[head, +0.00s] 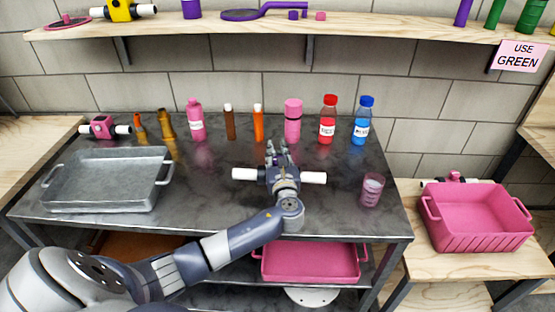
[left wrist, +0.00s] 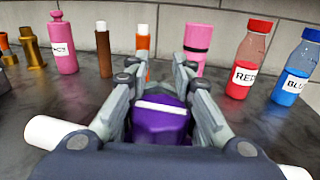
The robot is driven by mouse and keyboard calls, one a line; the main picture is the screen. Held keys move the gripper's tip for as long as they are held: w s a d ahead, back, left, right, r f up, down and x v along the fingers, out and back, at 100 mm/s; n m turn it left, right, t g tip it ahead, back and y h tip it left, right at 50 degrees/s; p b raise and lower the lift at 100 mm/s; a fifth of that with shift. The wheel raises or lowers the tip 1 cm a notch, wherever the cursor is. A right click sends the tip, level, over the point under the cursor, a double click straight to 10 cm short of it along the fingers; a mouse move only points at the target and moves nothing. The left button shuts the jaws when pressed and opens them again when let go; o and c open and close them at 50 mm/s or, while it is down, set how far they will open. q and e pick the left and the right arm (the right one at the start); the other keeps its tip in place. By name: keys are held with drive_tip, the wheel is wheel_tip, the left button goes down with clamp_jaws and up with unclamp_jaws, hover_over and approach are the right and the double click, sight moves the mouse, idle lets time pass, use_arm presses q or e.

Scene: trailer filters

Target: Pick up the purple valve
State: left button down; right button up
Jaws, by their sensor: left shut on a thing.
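The purple valve (head: 313,177) lies on the dark metal table, its white pipe ends sticking out left and right from under my left gripper. My left gripper (head: 278,152) is over the valve's middle and hides most of its purple body in the head view. In the left wrist view the purple body of the valve (left wrist: 162,124) sits between the two fingers of my left gripper (left wrist: 160,95), which are closed on its sides. I cannot tell whether the valve touches the table. My right gripper is not in view.
Behind stand a pink bottle (head: 196,120), a pink cylinder (head: 293,121), a red bottle (head: 328,119) and a blue bottle (head: 362,120). A grey metal tray (head: 62,196) is at left, a pink cup (head: 372,189) at right. A pink bin (head: 478,238) stands on the right-hand wooden table.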

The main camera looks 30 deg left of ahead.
use_arm(q)
drive_tip(key=s+d+r, duration=0.1)
drive_tip(key=s+d, duration=0.2)
drive_tip(key=s, duration=0.4)
drive_tip(key=s+d+r, duration=0.1)
drive_tip(key=s+d, duration=0.2)
drive_tip(key=s, duration=0.5)
drive_tip(key=shift+r+b, duration=0.35)
drive_tip(key=shift+b, duration=0.05)
